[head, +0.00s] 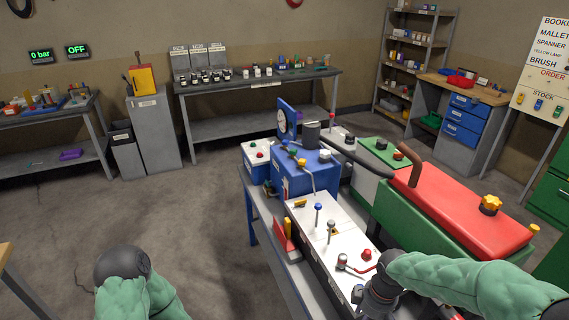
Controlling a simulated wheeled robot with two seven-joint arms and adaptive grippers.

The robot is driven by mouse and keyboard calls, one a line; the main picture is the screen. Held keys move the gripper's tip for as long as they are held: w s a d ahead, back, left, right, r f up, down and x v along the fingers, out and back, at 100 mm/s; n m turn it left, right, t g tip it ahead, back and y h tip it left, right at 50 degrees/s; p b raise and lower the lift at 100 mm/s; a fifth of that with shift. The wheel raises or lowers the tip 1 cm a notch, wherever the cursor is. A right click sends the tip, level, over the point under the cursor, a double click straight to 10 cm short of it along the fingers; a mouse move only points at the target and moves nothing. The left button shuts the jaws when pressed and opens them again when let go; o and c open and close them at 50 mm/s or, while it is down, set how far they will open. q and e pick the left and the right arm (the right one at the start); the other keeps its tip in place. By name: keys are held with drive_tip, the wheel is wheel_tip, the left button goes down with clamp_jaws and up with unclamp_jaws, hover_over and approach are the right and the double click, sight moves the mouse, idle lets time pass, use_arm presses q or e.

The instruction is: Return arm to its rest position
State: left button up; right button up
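My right arm comes in from the right in a green sleeve, reaching over the near end of a white-topped bench unit (318,240). Its dark wrist and gripper (366,303) are at the bottom edge, close to a small red-and-grey fitting (343,261) on that top. The fingers are partly cut off and blend into dark parts, so their opening and any contact are unclear. My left arm shows only as a green-sleeved part with a dark rounded joint at the bottom left, over bare floor. Its gripper is not visible.
The floor (180,215) at centre left is clear.

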drive_tip(key=s+a+f+m+y, duration=0.1)
drive_tip(key=s+a+f+m, duration=0.3)
drive_tip(key=f, duration=0.4)
drive_tip(key=s+a+f+m+y, duration=0.1)
drive_tip(key=s+a+f+m, duration=0.2)
drive_tip(key=f, duration=0.5)
drive_tip(key=s+a+f+m+y, duration=0.1)
drive_tip(key=s+a+f+m, duration=0.3)
drive_tip(key=f, duration=0.4)
drive_tip(key=shift+s+a+f+m, duration=0.3)
drive_tip(key=shift+a+f+m, duration=0.1)
drive_tip(key=shift+m, duration=0.1)
